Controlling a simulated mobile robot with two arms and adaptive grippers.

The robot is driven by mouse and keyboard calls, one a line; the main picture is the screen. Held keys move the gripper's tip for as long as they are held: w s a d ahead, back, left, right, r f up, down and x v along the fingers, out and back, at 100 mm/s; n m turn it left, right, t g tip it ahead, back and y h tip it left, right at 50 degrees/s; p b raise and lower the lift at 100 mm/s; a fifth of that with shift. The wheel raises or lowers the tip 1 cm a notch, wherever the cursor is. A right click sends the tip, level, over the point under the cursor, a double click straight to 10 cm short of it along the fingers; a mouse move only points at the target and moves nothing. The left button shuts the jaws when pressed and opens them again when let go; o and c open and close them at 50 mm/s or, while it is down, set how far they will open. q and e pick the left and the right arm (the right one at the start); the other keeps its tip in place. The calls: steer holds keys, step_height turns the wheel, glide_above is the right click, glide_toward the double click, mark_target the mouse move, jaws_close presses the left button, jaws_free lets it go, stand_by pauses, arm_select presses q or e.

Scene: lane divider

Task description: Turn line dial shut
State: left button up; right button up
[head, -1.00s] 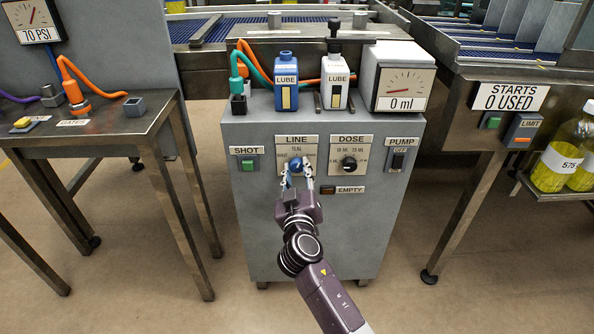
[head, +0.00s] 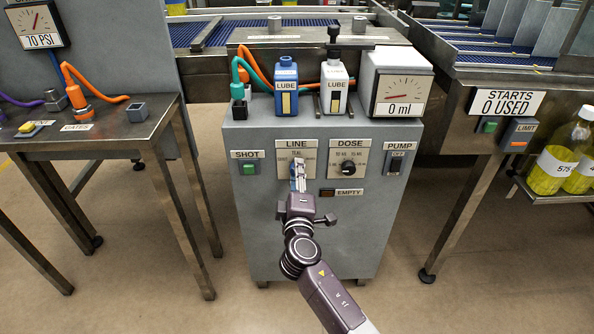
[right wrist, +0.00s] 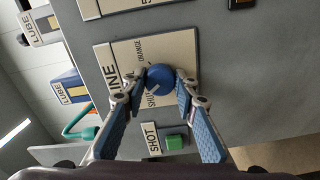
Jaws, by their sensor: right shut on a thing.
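The line dial is a blue round knob (right wrist: 160,79) on a beige LINE plate (head: 283,160) on the front of the grey cabinet. My right gripper (head: 298,168) is at the dial and mostly hides it in the head view. In the right wrist view the two blue-padded fingers (right wrist: 166,87) are shut on the knob, one on each side. A pale mark on the knob points toward the SHUT lettering (right wrist: 151,98). ORANGE lettering (right wrist: 140,50) shows further round the plate. My left gripper is not in view.
The DOSE dial (head: 348,169) is just right of the LINE plate, with the PUMP switch (head: 397,162) beyond. The green SHOT button (head: 249,168) is to the left. The EMPTY lamp (head: 327,193) sits below. Two LUBE bottles (head: 286,92) and a 0 ml gauge (head: 403,92) stand on top.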

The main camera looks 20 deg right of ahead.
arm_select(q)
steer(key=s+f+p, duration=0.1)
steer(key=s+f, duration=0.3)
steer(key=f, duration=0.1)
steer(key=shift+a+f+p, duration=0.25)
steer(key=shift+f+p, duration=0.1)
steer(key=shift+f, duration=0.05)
arm_select(e)
steer(key=shift+f+n, duration=0.1)
steer(key=shift+n, duration=2.4)
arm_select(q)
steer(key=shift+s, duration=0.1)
arm_select(e)
steer(key=o, duration=1.1)
steer(key=shift+o, duration=0.2)
steer(key=v, duration=1.2)
